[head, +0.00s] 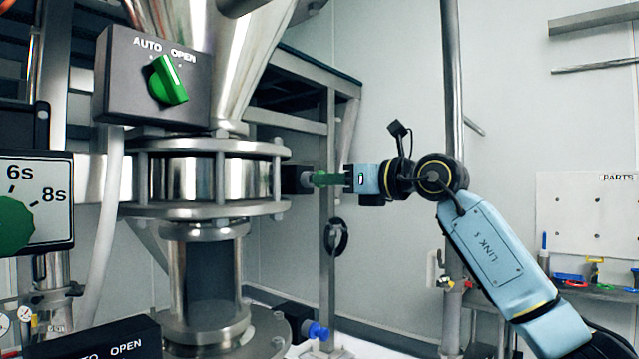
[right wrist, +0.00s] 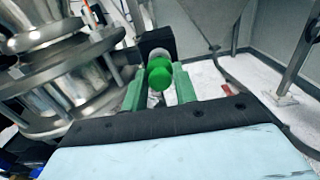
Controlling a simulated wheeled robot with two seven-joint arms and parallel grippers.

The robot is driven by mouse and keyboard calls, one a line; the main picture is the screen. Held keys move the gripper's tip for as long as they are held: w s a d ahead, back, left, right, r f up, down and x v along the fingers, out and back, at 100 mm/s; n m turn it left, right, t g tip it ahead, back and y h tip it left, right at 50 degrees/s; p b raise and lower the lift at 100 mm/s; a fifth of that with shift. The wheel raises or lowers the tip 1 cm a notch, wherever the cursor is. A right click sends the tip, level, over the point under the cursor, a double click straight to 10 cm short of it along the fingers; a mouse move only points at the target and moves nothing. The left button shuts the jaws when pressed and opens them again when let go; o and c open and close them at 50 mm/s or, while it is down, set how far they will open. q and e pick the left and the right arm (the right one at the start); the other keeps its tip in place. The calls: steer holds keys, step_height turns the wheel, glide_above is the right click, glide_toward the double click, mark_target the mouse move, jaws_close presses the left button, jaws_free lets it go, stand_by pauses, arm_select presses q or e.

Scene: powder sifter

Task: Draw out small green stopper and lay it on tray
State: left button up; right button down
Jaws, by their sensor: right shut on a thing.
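The small green stopper (right wrist: 159,74) shows in the right wrist view, between the green fingers of my right gripper (right wrist: 159,88). It sits against a grey collar on a black block (right wrist: 156,40); how deep it goes in is hidden. In the head view my right gripper (head: 326,179) comes from the right, level, and is shut on the stopper at the black block (head: 293,179) on the right side of the steel flange. The fingers hide most of the stopper there. My left gripper is not in view. I cannot make out the tray.
The steel flange housing (head: 200,178) and funnel (head: 228,60) stand left of the gripper. A frame post (head: 328,260) is close by it. A blue knob (head: 316,331) is lower down. A white PARTS board (head: 585,215) hangs at right above small coloured items.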

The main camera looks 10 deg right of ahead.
steer(key=shift+b+v, duration=1.25)
steer(key=shift+v, duration=0.95)
